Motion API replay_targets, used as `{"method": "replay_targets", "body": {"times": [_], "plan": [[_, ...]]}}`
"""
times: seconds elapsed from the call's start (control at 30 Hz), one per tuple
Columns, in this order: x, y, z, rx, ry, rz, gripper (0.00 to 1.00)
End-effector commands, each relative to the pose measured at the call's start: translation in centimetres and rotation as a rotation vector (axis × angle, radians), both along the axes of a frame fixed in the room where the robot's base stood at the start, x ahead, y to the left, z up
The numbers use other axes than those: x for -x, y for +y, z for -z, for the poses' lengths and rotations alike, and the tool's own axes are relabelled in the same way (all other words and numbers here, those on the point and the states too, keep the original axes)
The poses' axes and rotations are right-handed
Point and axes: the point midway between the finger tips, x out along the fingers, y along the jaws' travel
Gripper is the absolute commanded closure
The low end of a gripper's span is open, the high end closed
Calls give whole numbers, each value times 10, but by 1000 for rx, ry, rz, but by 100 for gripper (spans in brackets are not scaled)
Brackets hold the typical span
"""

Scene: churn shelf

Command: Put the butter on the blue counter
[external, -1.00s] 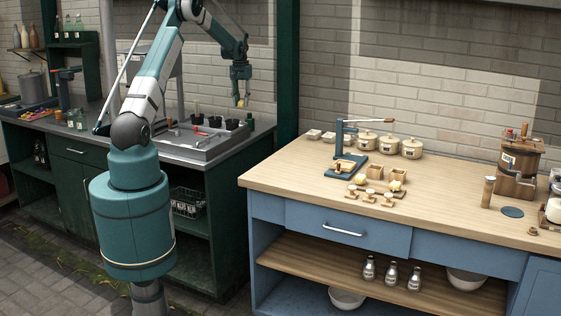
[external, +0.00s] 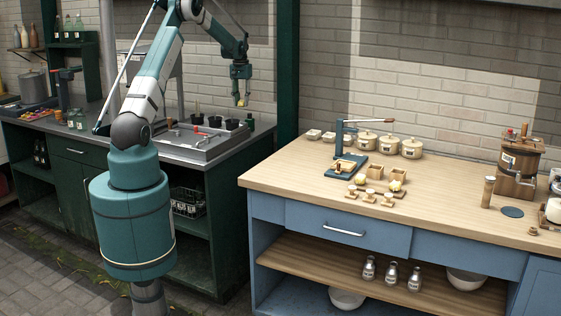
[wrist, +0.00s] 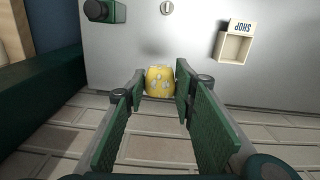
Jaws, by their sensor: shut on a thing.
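A small yellow block of butter (wrist: 160,82) with pale marks is held between the fingertips of my gripper (wrist: 161,88) in the wrist view. In the external view my gripper (external: 241,92) hangs in the air over the right end of the dark green counter, with the yellow butter (external: 241,102) at its tips. The blue counter (external: 440,205) with a pale wooden top stands to the right, apart from my gripper.
A grey tray (external: 190,150) with dark cups sits on the green counter below my gripper. A green post (external: 287,70) stands between the counters. The blue counter holds a lever press (external: 345,150), lidded pots (external: 388,145) and a wooden churn (external: 518,165). Its front left top looks clear.

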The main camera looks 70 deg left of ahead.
Motion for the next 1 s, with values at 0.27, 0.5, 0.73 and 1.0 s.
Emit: {"method": "replay_targets", "body": {"times": [0.27, 0.5, 0.73, 1.0], "plan": [[-18, -22, -1, 0, 0, 19, 85], [-57, -76, -2, 0, 0, 59, 85], [-96, -141, -3, 0, 0, 105, 85], [-137, -210, 1, 0, 0, 175, 85]]}}
